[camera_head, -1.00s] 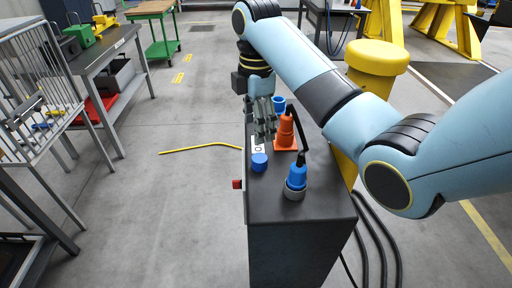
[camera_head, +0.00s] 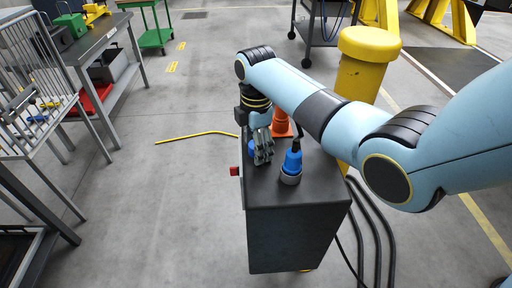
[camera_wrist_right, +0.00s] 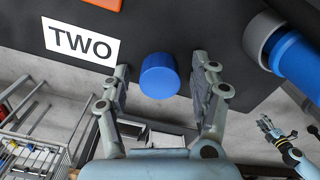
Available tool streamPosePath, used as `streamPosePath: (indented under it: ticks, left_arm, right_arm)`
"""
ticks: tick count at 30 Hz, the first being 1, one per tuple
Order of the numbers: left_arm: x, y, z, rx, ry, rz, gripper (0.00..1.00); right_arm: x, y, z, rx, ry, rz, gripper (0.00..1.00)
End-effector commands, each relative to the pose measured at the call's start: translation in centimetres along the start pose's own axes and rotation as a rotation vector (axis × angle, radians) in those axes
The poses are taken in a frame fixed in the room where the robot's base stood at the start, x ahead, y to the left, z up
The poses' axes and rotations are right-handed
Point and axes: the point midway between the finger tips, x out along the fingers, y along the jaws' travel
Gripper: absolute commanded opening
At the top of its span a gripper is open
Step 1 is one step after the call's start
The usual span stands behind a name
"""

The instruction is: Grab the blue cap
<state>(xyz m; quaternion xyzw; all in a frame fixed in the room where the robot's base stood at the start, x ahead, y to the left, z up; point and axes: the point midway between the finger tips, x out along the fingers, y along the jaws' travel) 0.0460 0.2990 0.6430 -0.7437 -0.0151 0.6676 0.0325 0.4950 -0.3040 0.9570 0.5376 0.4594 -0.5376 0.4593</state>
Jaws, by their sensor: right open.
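The blue cap (camera_wrist_right: 160,76) sits on the dark cabinet top (camera_head: 316,184), between the two spread fingers of my right gripper (camera_wrist_right: 163,84) in the right wrist view. Gaps show between the cap and both fingers. In the head view my right gripper (camera_head: 263,152) points down over the cabinet's left side, and the cap (camera_head: 252,149) is mostly hidden behind its fingers. A light blue gripper, my left one (camera_wrist_right: 276,134), shows small at the lower right of the right wrist view; its opening is unclear.
A blue plug in a grey socket (camera_head: 291,164) stands right of my right gripper. An orange plug (camera_head: 281,125) is behind it, partly covered by my arm. A "TWO" label (camera_wrist_right: 80,42) lies beside the cap. A red button (camera_head: 235,171) is on the cabinet's left side.

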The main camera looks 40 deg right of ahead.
Motion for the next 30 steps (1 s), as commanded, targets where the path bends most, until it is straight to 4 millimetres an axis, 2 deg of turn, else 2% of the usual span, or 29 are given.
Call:
streamPosePath:
  ticks: [1, 11, 20, 23, 30]
  left_arm:
    - [0.0, -0.1, 0.4, 0.001, -0.006, -0.002, 0.40]
    - [0.0, -0.7, 0.9, 0.004, -0.014, -0.008, 0.40]
    - [0.0, -0.7, 0.7, 0.004, -0.010, -0.008, 0.40]
    - [0.0, -0.7, 0.6, 0.004, -0.009, -0.008, 0.40]
    - [0.4, -0.7, 0.5, 0.004, -0.007, -0.008, 0.40]
  right_arm:
    - [0.0, 0.0, 0.0, 0.000, 0.000, 0.000, 0.62]
    - [0.0, 0.0, 0.0, 0.000, 0.000, 0.000, 0.19]
    - [-0.4, 0.1, 0.0, 0.000, 0.000, 0.001, 0.18]
    - [-1.6, 0.1, 0.0, 0.000, 0.000, 0.004, 0.18]
    - [-6.6, 0.1, 0.0, 0.001, 0.001, 0.005, 0.18]
